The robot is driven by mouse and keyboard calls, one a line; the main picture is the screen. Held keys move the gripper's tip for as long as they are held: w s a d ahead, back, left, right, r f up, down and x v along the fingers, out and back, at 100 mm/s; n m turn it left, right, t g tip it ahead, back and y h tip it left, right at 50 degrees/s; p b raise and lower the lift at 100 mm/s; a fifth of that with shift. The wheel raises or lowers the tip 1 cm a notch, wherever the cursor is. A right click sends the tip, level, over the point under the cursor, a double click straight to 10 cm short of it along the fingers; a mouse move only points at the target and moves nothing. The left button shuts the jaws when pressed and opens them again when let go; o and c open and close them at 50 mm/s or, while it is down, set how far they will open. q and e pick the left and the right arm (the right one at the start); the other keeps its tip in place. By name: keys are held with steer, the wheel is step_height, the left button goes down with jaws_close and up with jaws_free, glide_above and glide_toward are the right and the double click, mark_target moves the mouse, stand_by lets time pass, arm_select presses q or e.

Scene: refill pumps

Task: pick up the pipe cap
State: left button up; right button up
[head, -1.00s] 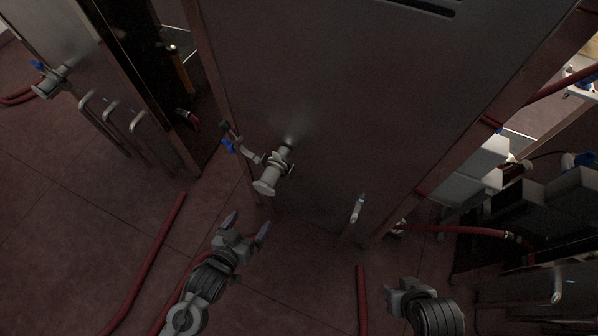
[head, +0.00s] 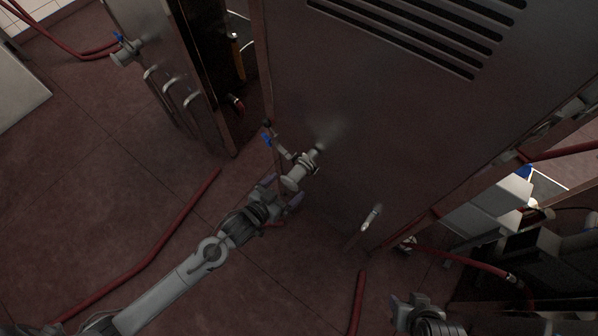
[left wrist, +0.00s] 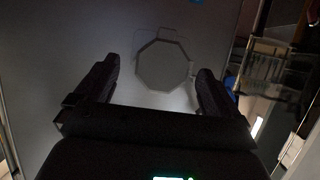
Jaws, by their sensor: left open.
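The pipe cap (head: 291,183) is a pale grey round end piece on the pipe fitting that sticks out of the metal cabinet. In the left wrist view the cap (left wrist: 163,66) shows face-on as a flat grey disc, lying between and beyond the two dark fingers. My left gripper (head: 284,193) is open, its fingers close to the cap; whether they touch it I cannot tell. The left gripper (left wrist: 155,88) also shows open and empty in the left wrist view. My right gripper (head: 408,300) is at the bottom right of the head view, far from the cap; its jaws are unclear.
The metal cabinet (head: 385,120) fills the area behind the fitting. A blue-handled valve (head: 268,141) sits just left of the cap. A small metal spout (head: 371,218) sticks out at lower right. Red hoses (head: 150,254) lie on the floor.

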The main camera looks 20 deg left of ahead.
mark_target(288, 184)
arm_select(q)
steer(key=shift+w+d+f+b, duration=0.1)
steer(key=shift+w+f+b, duration=0.2)
steer(key=shift+w, duration=0.1)
steer(key=shift+b+x, duration=1.15)
steer(key=shift+x, duration=1.1)
steer(key=shift+r, duration=0.15)
steer(key=c, duration=1.4)
steer(key=shift+c, duration=0.9)
steer(key=shift+r, duration=0.15)
